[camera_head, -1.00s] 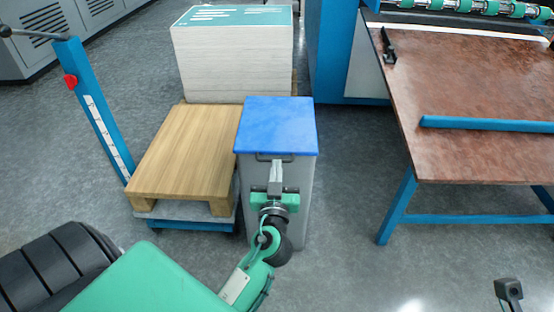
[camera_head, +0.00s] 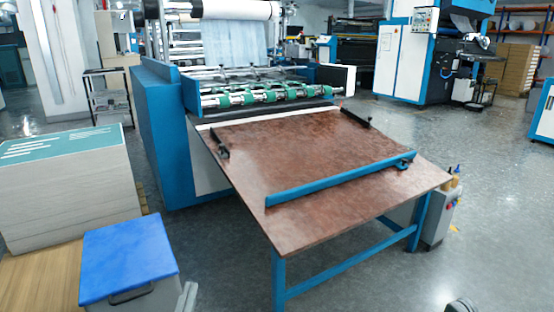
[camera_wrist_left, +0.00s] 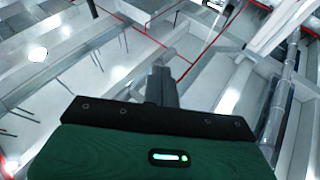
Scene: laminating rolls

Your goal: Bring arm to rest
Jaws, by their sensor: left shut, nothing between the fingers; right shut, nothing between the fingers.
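My left gripper (camera_head: 187,298) shows only as grey fingertips at the bottom edge of the head view, just right of the blue-lidded grey bin (camera_head: 128,258). In the left wrist view the fingers of my left gripper (camera_wrist_left: 162,84) are together with nothing between them. They are set against a blurred background of white beams and red lines, apart from any object. A small dark tip of my right gripper (camera_head: 460,306) shows at the bottom edge of the head view; the rest of it is cut off.
The sloping brown feed table (camera_head: 330,165) of the laminating machine (camera_head: 165,135) stands ahead, with a blue bar (camera_head: 335,182) across it. Open grey floor (camera_head: 500,210) lies at right.

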